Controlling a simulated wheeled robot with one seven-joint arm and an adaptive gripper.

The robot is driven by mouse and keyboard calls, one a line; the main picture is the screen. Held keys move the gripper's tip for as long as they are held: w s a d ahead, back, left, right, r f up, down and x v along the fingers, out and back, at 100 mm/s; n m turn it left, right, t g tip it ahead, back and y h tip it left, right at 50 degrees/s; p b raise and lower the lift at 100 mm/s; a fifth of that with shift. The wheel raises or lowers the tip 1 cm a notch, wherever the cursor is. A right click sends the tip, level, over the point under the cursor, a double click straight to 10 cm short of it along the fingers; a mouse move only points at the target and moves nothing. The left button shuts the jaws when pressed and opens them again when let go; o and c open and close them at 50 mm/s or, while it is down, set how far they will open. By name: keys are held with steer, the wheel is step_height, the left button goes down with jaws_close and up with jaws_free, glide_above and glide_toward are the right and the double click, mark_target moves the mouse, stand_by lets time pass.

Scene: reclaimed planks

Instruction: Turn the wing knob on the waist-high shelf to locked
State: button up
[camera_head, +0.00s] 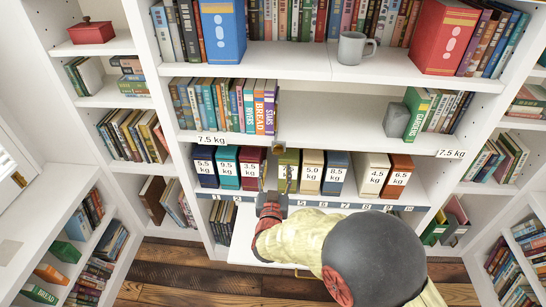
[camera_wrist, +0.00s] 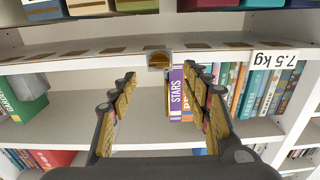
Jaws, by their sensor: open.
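The wing knob (camera_wrist: 159,60) is a small brown, brass-like piece on a grey mount at the shelf's front edge. In the head view the knob (camera_head: 278,149) sits below the purple STARS book. The waist-high shelf (camera_head: 330,139) has a white front edge. My gripper (camera_head: 276,174) is open and empty, in front of and below the knob in the head view. In the wrist view my gripper (camera_wrist: 160,78) has its fingers spread to either side of the knob's line, apart from it. The knob's exact wing angle is too small to tell.
Books, including the purple STARS book (camera_head: 270,105), stand above the knob at left. A grey block (camera_head: 396,120) stands farther right. Weight-marked boxes (camera_head: 311,172) fill the shelf below, behind my gripper. The 7.5 kg label (camera_head: 211,139) is on the shelf edge. The shelf's middle is bare.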

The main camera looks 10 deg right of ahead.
mark_target(278, 154)
steer(key=shift+b+x, duration=1)
steer(key=shift+x, duration=2.85)
steer(key=c, duration=0.3)
steer(key=c, duration=0.8)
steer(key=shift+c, duration=0.3)
